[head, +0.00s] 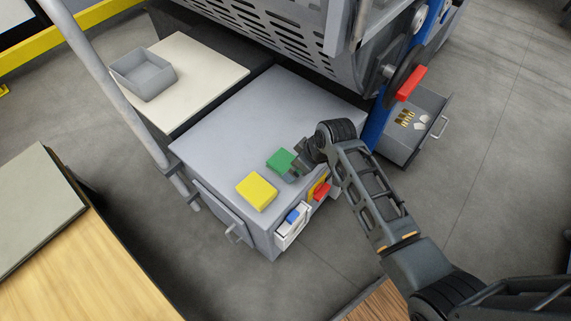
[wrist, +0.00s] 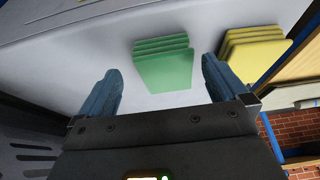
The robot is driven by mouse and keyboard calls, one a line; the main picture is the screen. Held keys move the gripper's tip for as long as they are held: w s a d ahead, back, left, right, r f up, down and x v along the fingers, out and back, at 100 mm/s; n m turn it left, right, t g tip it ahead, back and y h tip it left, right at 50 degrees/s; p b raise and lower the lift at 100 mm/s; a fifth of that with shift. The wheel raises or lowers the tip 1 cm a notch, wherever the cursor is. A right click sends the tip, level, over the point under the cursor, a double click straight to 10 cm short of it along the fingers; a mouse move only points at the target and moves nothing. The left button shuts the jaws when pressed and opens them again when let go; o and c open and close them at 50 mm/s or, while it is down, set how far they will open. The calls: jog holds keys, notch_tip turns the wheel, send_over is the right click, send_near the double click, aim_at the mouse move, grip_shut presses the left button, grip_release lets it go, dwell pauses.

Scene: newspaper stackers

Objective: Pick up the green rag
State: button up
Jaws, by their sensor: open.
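The green rag (head: 281,160) lies as a folded stack on top of the grey cabinet (head: 255,110). In the wrist view the green rag (wrist: 163,64) shows several layers and sits ahead of and between the two fingers. My gripper (head: 294,173) is at the right side of the green rag in the head view. In the wrist view my gripper (wrist: 160,88) is open, with nothing visible held between its fingers. The fingers hide no large part of the rag.
A yellow rag stack (head: 256,191) lies beside the green one, also in the wrist view (wrist: 252,50). A grey bin (head: 143,74) stands on the pale side table (head: 205,75). Machinery overhangs the cabinet's back.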

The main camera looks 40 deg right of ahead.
aim_at(285, 165)
jog(key=x, duration=0.4)
jog(key=shift+w+a+b, duration=0.25)
jog(key=shift+w+b, duration=0.15)
jog(key=c, duration=0.9)
